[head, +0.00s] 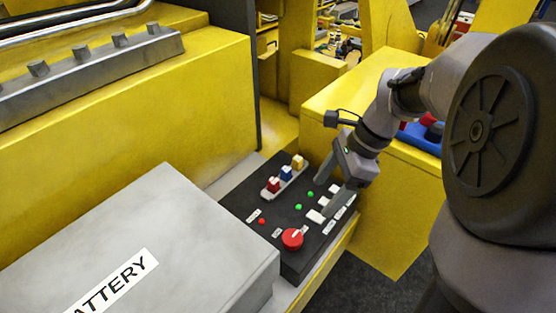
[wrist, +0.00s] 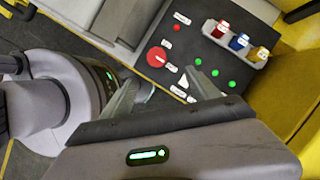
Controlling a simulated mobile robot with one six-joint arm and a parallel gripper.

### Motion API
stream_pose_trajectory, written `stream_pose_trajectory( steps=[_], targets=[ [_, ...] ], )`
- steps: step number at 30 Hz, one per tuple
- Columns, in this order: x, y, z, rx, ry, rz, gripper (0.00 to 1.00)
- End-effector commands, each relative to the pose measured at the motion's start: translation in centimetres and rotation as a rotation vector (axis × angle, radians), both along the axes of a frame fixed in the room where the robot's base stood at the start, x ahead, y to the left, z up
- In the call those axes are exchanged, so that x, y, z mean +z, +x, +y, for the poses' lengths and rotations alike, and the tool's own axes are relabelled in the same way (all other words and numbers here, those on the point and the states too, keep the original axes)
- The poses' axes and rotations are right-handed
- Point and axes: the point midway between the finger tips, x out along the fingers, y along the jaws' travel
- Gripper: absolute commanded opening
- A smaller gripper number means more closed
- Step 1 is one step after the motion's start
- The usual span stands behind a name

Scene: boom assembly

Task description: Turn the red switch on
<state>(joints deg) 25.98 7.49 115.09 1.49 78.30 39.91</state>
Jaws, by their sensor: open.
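A black control panel (head: 240,203) carries a row of small switches in a pale holder: a red switch (head: 273,185), a blue switch (head: 286,173) and a yellow switch (head: 298,162). In the wrist view the red switch (wrist: 220,28) is the farthest left of the three, beside the blue switch (wrist: 239,41) and the yellow switch (wrist: 259,53). I cannot tell the red switch's position for certain. A round red knob (head: 292,239) sits at the panel's near corner. My gripper (head: 322,196) is open and empty over the panel's right side, apart from the red switch.
A grey battery box (head: 150,235) stands left of the panel. A red light (head: 262,221) and green lights (head: 298,207) sit on the panel. Yellow machine walls (head: 130,110) and a yellow block (head: 395,210) flank it. The space above the panel's left half looks clear.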

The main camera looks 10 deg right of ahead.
Motion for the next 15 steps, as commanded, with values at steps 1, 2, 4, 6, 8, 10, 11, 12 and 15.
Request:
stream_pose_trajectory(
  steps=[1, 2, 4, 6, 8, 10, 11, 12, 15],
  targets=[
    [-1.3, 0.0, 0.4, 0.003, 0.000, 0.002, 0.70],
    [-2.1, 0.0, 0.8, 0.003, 0.001, 0.003, 0.70],
    [-4.1, 0.1, 1.6, 0.005, 0.002, 0.004, 0.70],
    [-6.2, 0.2, 2.4, 0.007, 0.001, 0.004, 0.70],
    [-7.9, 0.3, 3.1, 0.007, -0.001, 0.003, 0.70],
    [-9.9, 0.4, 3.9, 0.007, -0.001, 0.003, 0.70],
    [-10.7, 0.4, 4.2, 0.006, 0.000, 0.003, 0.70],
    [-11.6, 0.5, 4.6, 0.007, -0.001, 0.003, 0.70],
    [-13.5, 0.6, 5.4, 0.006, -0.002, 0.002, 0.70]
  ],
)
